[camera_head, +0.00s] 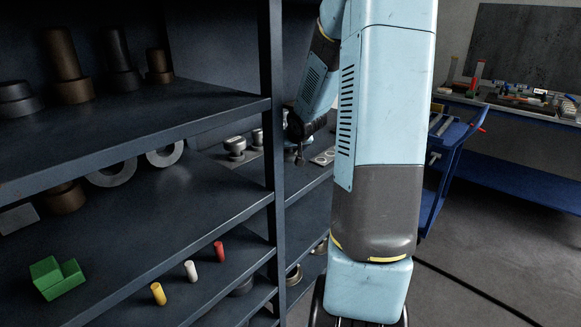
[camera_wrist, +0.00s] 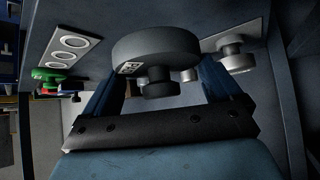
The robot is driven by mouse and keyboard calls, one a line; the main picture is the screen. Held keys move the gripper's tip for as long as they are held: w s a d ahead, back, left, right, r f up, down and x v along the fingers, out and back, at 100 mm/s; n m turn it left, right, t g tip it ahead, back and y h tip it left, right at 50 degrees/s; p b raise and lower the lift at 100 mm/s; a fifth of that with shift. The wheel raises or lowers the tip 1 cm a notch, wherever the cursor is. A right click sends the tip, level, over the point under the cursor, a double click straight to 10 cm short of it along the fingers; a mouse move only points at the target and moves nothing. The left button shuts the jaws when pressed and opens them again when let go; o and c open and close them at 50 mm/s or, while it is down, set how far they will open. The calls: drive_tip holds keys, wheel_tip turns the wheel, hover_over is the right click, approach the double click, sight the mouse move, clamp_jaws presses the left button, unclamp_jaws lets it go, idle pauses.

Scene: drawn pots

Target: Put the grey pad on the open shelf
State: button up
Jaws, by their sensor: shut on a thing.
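The grey pad (camera_wrist: 155,50) is a dark grey round disc with a small white label and a stubby knob. In the wrist view it sits between the two blue fingers of my gripper (camera_wrist: 164,84), which is shut on it. Where the fingers touch it is partly hidden. The open shelf unit (camera_head: 190,200) is dark, with several boards, and fills the left of the head view. My arm reaches in at its right-hand bay. In the head view my gripper and the pad cannot be clearly made out there.
Dark cylinders (camera_head: 64,62) stand on the upper board. A green block (camera_head: 55,277) and yellow, white and red pegs (camera_head: 190,271) are lower. A shelf post (camera_head: 271,120) stands left of my arm. In the wrist view, a plate with round holes (camera_wrist: 70,43) and metal knobs (camera_wrist: 238,58) are near.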

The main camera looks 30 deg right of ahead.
drive_tip(key=shift+f, duration=3.8)
drive_tip(key=o, duration=0.8)
drive_tip(key=shift+s, duration=0.1)
drive_tip(key=shift+v, duration=3.75)
